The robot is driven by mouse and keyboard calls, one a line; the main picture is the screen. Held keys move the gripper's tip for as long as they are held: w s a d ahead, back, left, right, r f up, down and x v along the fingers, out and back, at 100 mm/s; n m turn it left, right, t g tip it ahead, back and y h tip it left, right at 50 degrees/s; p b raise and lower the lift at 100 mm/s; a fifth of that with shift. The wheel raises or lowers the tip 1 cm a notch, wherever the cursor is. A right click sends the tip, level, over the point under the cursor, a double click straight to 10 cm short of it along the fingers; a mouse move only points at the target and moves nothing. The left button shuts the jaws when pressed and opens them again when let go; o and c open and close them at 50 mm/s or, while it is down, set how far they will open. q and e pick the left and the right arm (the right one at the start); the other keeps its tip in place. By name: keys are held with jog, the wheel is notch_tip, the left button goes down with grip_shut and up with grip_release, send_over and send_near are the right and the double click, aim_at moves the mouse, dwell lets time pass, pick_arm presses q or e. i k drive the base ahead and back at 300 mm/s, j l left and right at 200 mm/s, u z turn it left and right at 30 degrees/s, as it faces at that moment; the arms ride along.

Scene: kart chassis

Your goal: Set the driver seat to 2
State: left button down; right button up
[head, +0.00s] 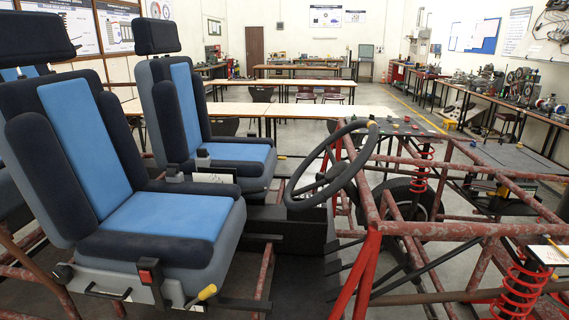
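Two blue and black seats with grey shells stand on the left in the head view. The near seat (165,215) appears to be the driver seat, with the black steering wheel (331,165) and dark pedals to its right. On its near side are a yellow-handled lever (206,292), a red button on a bracket (147,276), a black loop handle (107,292) and a black round knob (63,273). No setting number is readable on it. Neither of my grippers is in view.
The far seat (235,152) stands behind the near one. A red tubular chassis frame (440,229) with red coil springs (521,290) fills the right side. Workshop tables (240,108) stand behind. Open floor shows along the middle right at the back.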

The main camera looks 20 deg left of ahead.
aim_at(187, 235)
jog(key=u, duration=1.7)
